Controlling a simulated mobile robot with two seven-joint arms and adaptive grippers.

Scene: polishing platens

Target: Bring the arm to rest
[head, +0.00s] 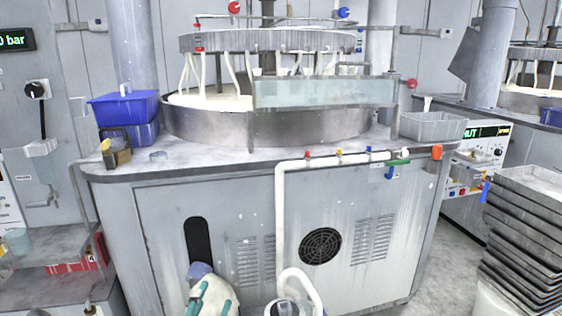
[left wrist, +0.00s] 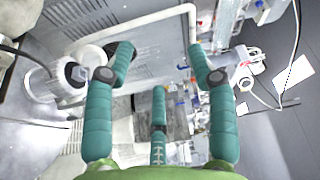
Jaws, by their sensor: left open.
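My left gripper (head: 209,306) is low in the head view, in front of the cabinet of the polishing machine (head: 240,188). Only part of it shows there, as a white wrist with teal fingers cut by the bottom edge. In the left wrist view my left gripper (left wrist: 163,62) has its teal fingers spread wide with nothing between them. It is open and empty. No right gripper can be made out in either view.
The round platen basin (head: 300,128) stands on the machine top. A blue bin (head: 125,108) is at its left and a grey tray (head: 432,126) at its right. A white pipe (head: 281,220) runs down the cabinet front. Stacked dark trays (head: 525,225) stand at right.

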